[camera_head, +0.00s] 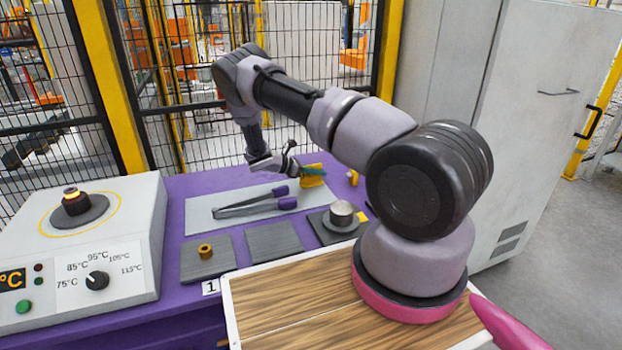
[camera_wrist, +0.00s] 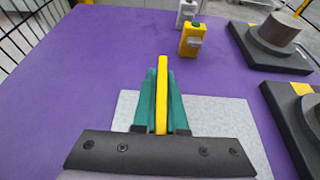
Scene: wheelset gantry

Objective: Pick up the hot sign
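The yellow hot sign (camera_head: 313,180) is at the right end of the grey mat (camera_head: 200,216), and I cannot tell whether it still touches the surface. In the wrist view the sign (camera_wrist: 162,95) is seen edge-on as a thin upright yellow plate. My gripper (camera_head: 315,171) reaches it from the left, and a teal finger crosses its face. In the wrist view both teal fingers of my gripper (camera_wrist: 163,75) press against the sign's two sides with no visible gap. The sign's lettering cannot be read.
Tongs (camera_head: 250,205) lie on the mat. A dark plate with a metal part (camera_head: 341,213) and a plate with a brass ring (camera_head: 205,251) are in front. A yellow block-shaped item (camera_wrist: 191,40) stands beyond the sign. A heater (camera_head: 130,230) stands left.

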